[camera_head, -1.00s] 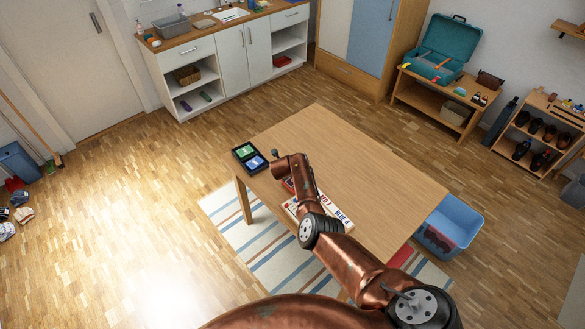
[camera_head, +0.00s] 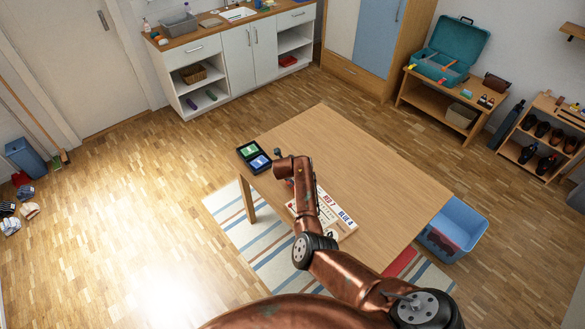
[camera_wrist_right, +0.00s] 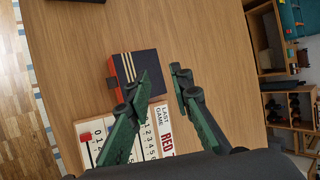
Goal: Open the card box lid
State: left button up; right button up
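The card box (camera_wrist_right: 123,66) shows in the right wrist view as a small dark blue box with pale stripes and orange-red sides. A small dark tab sticks out at its left side. My right gripper (camera_wrist_right: 160,78) has its two green fingers spread, with empty space between them. The left finger in that view overlaps the box's right part; I cannot tell whether it touches. In the head view my right arm comes in from the bottom and bends down over the table, hiding the box and the fingers. My left gripper is not in view.
A white scoreboard (camera_head: 343,215) lies on the wooden table (camera_head: 375,175) close to the box. It also shows in the wrist view (camera_wrist_right: 152,143). A black tray (camera_head: 243,149) with green and blue cards is at the table's left corner. The table's far right is clear.

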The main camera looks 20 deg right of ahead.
jog(key=v, duration=0.8)
jog(key=shift+r, duration=0.25)
jog(key=shift+s, duration=0.2)
